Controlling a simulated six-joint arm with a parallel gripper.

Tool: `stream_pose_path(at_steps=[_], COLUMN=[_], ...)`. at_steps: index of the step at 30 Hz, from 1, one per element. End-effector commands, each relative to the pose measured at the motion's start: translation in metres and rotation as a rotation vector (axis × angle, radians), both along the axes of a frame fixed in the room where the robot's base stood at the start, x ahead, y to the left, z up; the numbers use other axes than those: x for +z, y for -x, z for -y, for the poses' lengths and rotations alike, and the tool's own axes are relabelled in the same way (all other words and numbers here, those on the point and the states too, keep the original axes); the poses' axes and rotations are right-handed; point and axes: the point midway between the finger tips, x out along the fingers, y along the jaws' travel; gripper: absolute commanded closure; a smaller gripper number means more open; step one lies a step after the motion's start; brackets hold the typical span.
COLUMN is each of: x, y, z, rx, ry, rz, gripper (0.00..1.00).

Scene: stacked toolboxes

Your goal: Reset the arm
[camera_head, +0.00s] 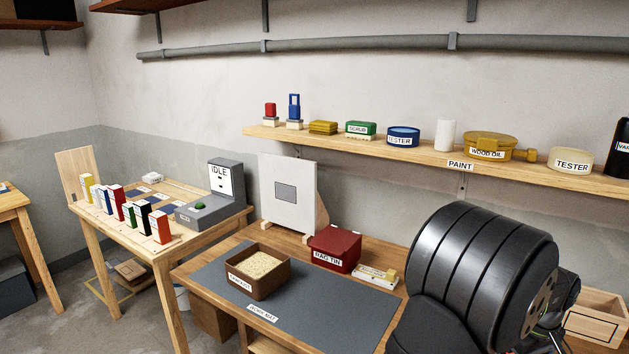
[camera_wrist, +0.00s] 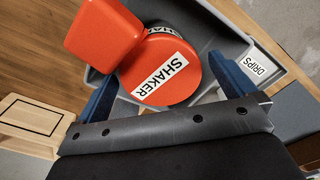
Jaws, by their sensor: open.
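My gripper (camera_wrist: 167,70) shows in the wrist view with its two blue fingers spread apart. An orange-red round thing labelled SHAKER (camera_wrist: 150,90) lies between and beyond the fingers. A gap shows on the right finger's side; I cannot tell whether the left finger touches it. An orange-red block (camera_wrist: 100,35) adjoins it at the upper left, perhaps part of it. In the head view my black arm fills the lower right, and the gripper and shaker are hidden or out of frame.
The shaker sits at a grey tray labelled DRIPS (camera_wrist: 232,48). A wooden box (camera_head: 596,320) is at the right. The work mat (camera_head: 335,313) holds an open brown box (camera_head: 262,288); a red rag tin (camera_head: 334,249) stands behind. A loaded shelf (camera_head: 400,146) runs above.

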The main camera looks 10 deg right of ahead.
Motion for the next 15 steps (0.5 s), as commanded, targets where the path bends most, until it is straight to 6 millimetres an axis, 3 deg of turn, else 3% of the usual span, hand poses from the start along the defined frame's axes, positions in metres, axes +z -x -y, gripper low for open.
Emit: stream_pose_path(at_steps=[15], x=[0.105], y=[0.000], z=[0.000], rx=[0.000], ry=[0.004], rz=[0.002], gripper=[0.00])
